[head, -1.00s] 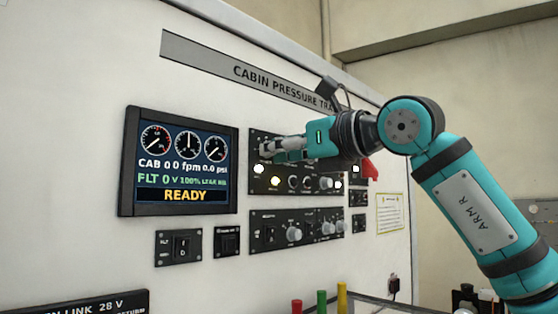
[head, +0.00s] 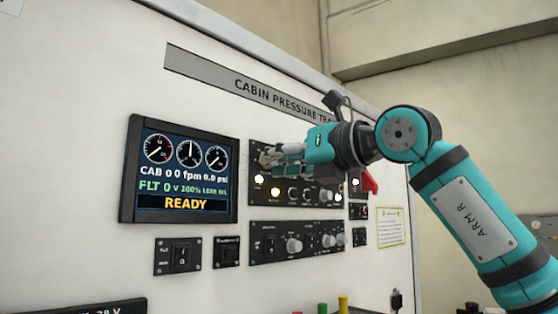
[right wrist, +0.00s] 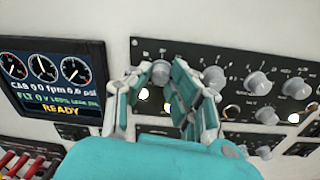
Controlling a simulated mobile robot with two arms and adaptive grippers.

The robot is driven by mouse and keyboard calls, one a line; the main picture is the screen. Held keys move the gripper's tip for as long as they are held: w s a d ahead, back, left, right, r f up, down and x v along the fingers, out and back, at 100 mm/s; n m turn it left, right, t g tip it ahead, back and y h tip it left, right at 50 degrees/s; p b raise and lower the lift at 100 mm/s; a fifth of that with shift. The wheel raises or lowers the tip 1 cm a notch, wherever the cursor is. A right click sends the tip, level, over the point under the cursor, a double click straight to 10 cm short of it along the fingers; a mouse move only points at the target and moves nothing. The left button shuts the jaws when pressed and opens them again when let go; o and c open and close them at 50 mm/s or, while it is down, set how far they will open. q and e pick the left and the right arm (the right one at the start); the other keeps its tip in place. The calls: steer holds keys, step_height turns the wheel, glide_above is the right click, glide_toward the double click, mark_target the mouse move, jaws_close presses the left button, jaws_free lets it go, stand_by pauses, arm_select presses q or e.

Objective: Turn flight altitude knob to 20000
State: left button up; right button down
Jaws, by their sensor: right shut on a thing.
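My right gripper (head: 266,158) reaches in from the right to the upper left of the upper control panel (head: 253,196). In the right wrist view its two fingers (right wrist: 159,78) are on either side of the leftmost grey knob (right wrist: 160,72) in the top row and are shut on it. The head view hides this knob behind the fingers. The knob's label and pointer setting are too small to read. The display (head: 178,168) left of the panel reads FLT 0, CAB 0 and READY. My left gripper is not in view.
Other grey knobs (right wrist: 260,84) sit close to the right of the gripped one. Lit white and yellow lamps (head: 276,191) are below the fingers. A red part (head: 370,182) sticks out at the panel's right. A lower panel (head: 258,255) has more knobs.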

steer(key=c, duration=1.5)
jaws_free()
steer(key=v, duration=1.2)
